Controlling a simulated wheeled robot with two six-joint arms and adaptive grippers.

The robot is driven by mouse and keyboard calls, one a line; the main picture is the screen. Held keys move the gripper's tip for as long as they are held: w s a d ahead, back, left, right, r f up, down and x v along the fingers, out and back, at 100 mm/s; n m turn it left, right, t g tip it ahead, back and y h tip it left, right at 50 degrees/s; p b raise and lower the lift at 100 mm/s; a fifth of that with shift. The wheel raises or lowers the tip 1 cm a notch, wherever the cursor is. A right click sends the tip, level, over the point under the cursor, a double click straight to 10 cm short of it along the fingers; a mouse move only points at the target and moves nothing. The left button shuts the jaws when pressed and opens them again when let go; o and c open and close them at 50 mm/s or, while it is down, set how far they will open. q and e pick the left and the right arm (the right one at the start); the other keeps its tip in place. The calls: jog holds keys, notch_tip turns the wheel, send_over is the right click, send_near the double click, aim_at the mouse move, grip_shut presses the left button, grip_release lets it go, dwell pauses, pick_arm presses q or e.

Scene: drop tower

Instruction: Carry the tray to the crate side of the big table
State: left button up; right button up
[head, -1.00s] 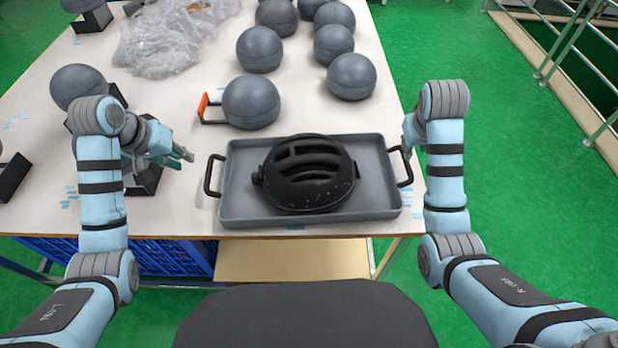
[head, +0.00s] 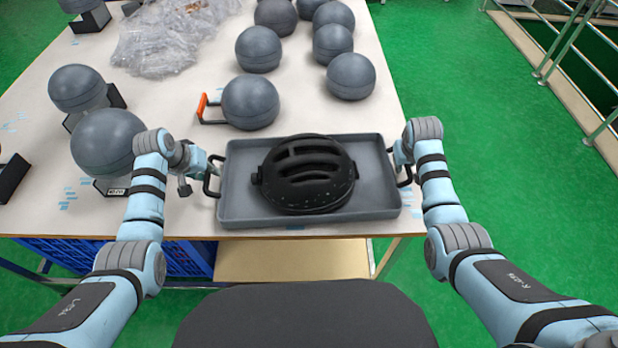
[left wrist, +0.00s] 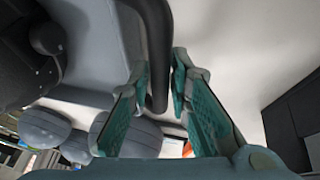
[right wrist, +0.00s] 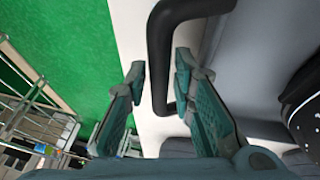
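The grey tray (head: 235,205) lies on the table near its front edge, with a black slotted helmet-like object (head: 306,175) on it. It has a black handle at each end. My left gripper (head: 203,172) is at the left handle (head: 211,177); in the left wrist view the handle (left wrist: 158,50) runs between its parted fingers. My right gripper (head: 402,162) is at the right handle (head: 404,180). In the right wrist view that handle (right wrist: 160,60) is between parted fingers. Both grippers look open, with gaps beside the handles.
The big white table (head: 200,100) holds several grey balls, one (head: 250,102) close behind the tray beside an orange-grip handle (head: 203,106). Clear plastic wrap (head: 165,35) lies farther back. Blue crates (head: 165,257) are under the front left. Green floor (head: 480,120) is free at right.

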pick_arm(q)
jog(key=shift+c, duration=0.4)
pick_arm(e)
jog(key=shift+c, duration=0.4)
pick_arm(q)
grip_shut()
pick_arm(e)
grip_shut()
pick_arm(q)
jog(key=shift+r, duration=0.15)
pick_arm(e)
jog(key=shift+r, duration=0.15)
